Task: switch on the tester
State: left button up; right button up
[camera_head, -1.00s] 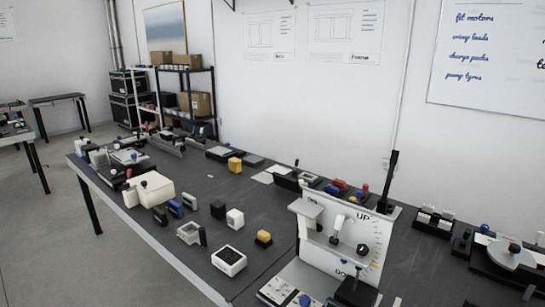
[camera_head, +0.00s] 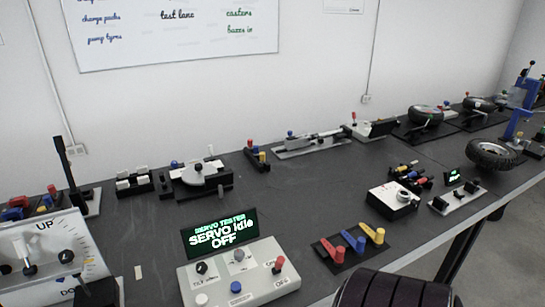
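The servo tester is a light grey box (camera_head: 240,274) on the dark bench, low in the middle of the view. Its tilted black display (camera_head: 219,232) reads "SERVO TESTER", "SERVO idle" and "OFF" in green and white. On its top are a black knob (camera_head: 202,268), a grey knob (camera_head: 239,255), a white button (camera_head: 201,299), a blue button (camera_head: 236,287) and a red-tipped lever (camera_head: 279,263) at the right end. The small panel labels are hard to read. Neither gripper is recognisable in view.
Blue and yellow levers on a black base (camera_head: 352,249) stand right of the tester. A white panel with a dial (camera_head: 50,255) stands left. A white box with a round knob (camera_head: 392,201) is farther right. A dark ribbed shape (camera_head: 395,290), unclear, fills the bottom edge.

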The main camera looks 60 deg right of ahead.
aim_at(280, 260)
jog(key=z, duration=1.4)
